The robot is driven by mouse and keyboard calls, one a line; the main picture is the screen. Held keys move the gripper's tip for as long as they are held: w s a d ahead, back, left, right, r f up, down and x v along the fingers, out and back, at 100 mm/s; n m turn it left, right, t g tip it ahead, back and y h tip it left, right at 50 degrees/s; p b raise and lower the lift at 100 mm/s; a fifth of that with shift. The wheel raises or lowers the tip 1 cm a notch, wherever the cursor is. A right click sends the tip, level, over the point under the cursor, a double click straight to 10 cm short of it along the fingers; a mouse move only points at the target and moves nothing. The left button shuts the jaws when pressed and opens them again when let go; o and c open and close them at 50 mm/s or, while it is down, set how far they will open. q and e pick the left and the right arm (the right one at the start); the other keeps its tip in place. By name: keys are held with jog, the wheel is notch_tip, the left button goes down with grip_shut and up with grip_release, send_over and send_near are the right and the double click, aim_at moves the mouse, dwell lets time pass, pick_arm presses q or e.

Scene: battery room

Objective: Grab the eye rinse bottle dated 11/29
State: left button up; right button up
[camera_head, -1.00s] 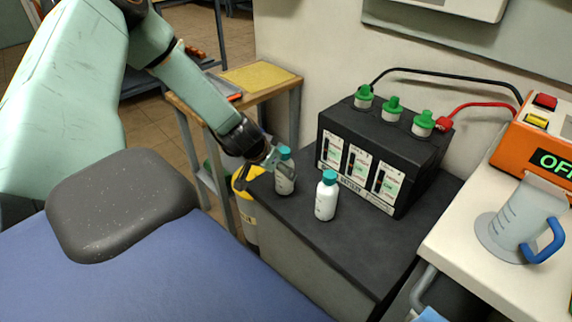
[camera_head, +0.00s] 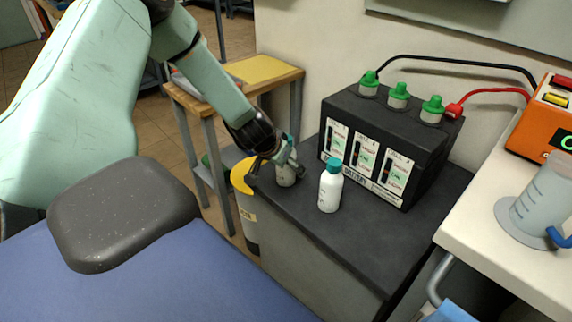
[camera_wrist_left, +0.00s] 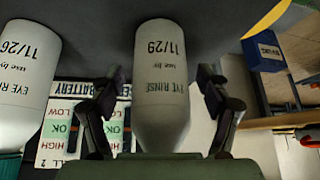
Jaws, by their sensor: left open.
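The eye rinse bottle dated 11/29 (camera_wrist_left: 162,75) is white and sits between my left gripper's fingers in the left wrist view, where its label appears upside down. In the head view this bottle (camera_head: 286,178) stands on the dark cabinet top, partly hidden by the gripper. My left gripper (camera_head: 279,164) is open, with one finger on each side of the bottle; the wrist view shows gaps beside it (camera_wrist_left: 159,82). A second white bottle with a teal cap, dated 11/26 (camera_wrist_left: 24,75), stands to the right in the head view (camera_head: 330,188). My right gripper is not in view.
A black battery (camera_head: 385,145) with green caps and cables stands behind the bottles. A clear jug (camera_head: 537,207) and an orange box (camera_head: 545,125) are at right. A wooden side table (camera_head: 290,77) is behind my left arm. The cabinet's front top (camera_head: 345,255) is clear.

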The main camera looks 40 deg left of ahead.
pick_arm(q)
jog(key=shift+c, duration=0.4)
jog(key=c, duration=1.4)
notch_tip(320, 180, up, 4)
jog(key=p, duration=0.3)
jog(key=shift+f, duration=0.25)
jog(key=shift+s+d+p, duration=0.35)
jog(key=shift+s+p, duration=1.4)
jog(key=shift+s, duration=1.25)
jog(key=shift+s+d+p, duration=0.3)
jog(key=shift+s+p, duration=1.45)
jog(key=shift+s, duration=1.2)
jog(key=shift+s+d+p, duration=0.35)
jog(key=shift+s+p, duration=1.4)
jog(key=shift+s, duration=1.25)
